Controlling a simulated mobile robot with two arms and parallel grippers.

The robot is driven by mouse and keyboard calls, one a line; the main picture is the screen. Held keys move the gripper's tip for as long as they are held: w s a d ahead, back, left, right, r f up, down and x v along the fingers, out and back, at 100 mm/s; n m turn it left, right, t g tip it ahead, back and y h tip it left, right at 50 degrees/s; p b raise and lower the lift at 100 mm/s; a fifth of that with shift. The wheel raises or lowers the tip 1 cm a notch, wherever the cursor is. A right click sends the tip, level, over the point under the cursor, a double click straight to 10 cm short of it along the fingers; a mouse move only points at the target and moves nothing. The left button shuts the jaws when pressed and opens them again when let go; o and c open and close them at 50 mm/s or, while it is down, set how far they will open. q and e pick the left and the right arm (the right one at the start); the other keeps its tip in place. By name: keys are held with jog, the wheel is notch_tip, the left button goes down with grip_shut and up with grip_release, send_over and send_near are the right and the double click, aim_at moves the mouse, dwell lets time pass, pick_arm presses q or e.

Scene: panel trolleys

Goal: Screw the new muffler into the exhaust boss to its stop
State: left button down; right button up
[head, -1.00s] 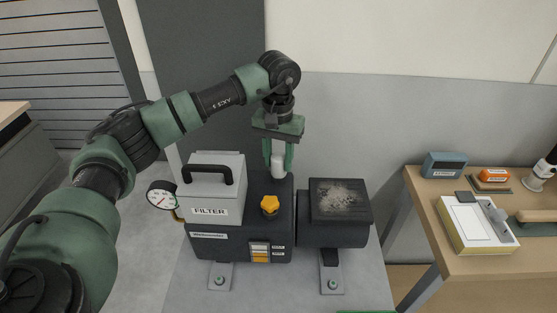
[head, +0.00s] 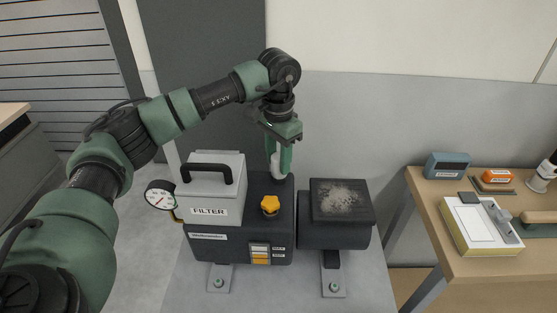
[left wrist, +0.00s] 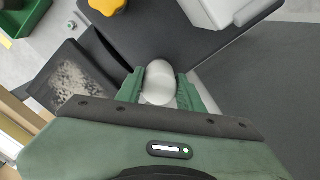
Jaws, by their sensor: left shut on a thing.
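The new muffler, a white rounded cylinder (head: 276,166), stands upright at the back of the dark pump housing (head: 240,243). My left gripper (head: 279,160) points down from above and is shut on it. In the left wrist view the muffler (left wrist: 159,84) sits between the two green fingers of the left gripper (left wrist: 160,90). The exhaust boss is hidden beneath the muffler, so I cannot tell how deep the muffler sits. My right gripper is not in view.
The filter box (head: 212,190) with its black handle and the gauge (head: 161,197) are left of the muffler. A yellow knob (head: 270,205) is in front. A dusty-topped black block (head: 340,205) is right. A wooden bench (head: 470,262) holds a clipboard and small boxes.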

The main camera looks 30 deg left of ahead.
aim_at(278, 157)
pick_arm(q)
jog(key=c, duration=0.8)
grip_release()
jog(key=shift+c, duration=0.2)
jog(key=shift+r+p, duration=2)
jog(key=shift+r, duration=1.05)
